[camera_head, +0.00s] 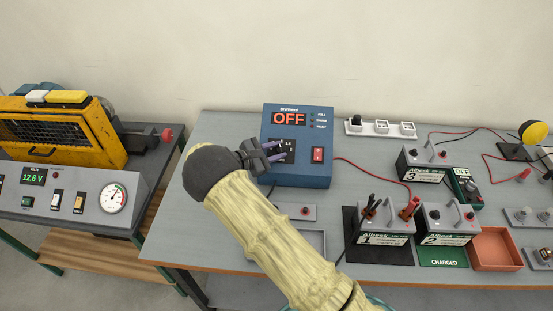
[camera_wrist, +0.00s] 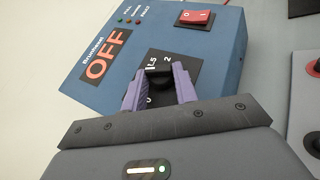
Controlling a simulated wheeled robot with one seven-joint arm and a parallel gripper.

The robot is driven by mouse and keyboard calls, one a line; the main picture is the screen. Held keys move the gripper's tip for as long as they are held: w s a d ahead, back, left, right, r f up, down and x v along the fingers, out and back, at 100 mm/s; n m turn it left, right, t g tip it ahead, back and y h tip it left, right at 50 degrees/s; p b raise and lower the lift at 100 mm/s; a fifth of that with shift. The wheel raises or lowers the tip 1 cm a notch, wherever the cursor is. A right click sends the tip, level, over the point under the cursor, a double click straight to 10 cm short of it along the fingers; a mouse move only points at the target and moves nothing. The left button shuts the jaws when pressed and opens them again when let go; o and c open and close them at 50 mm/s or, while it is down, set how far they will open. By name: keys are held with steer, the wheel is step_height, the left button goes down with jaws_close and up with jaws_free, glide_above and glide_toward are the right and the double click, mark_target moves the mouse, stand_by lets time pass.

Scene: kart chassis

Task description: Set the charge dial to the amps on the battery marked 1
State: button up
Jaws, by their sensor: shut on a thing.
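The blue charger (camera_head: 318,112) stands on the grey bench, and its display (camera_head: 289,118) reads OFF. Its charge dial, a black knob (camera_wrist: 158,78), sits on a dark panel with marks 0, 1.5 and 2 partly visible in the wrist view. My gripper (camera_wrist: 159,82) is shut on the knob, one purple finger on each side. In the head view my gripper (camera_head: 268,157) hides most of the dial. The battery marked 1 (camera_head: 383,238) stands on a black mat, with a black and a red clamp on its terminals. Its amps print is too small to read.
A red rocker switch (camera_head: 318,154) is on the charger, right of the dial. A red lead runs from the charger to battery 1. Batteries 2 (camera_head: 447,238) and 3 (camera_head: 424,173), a red tray (camera_head: 495,250) and a power strip (camera_head: 380,127) stand to the right.

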steer(key=shift+w+a+r+m+g+h+b, duration=0.1)
steer(key=shift+w+m+g+h+b, duration=0.1)
steer(key=shift+m+g+b, duration=0.65)
steer(key=shift+w+r+m+g+h+b, duration=0.15)
steer(key=shift+m+g+b, duration=0.15)
steer(key=shift+m+g, duration=0.95)
steer(key=o, duration=1)
steer(key=shift+c, duration=0.2)
steer(key=shift+f, duration=0.1)
steer(key=shift+a, duration=0.1)
steer(key=b+v, duration=0.2)
steer(key=v, duration=1.5)
steer(key=shift+a+b, duration=0.15)
steer(key=shift+b, duration=0.15)
steer(key=shift+w, duration=0.1)
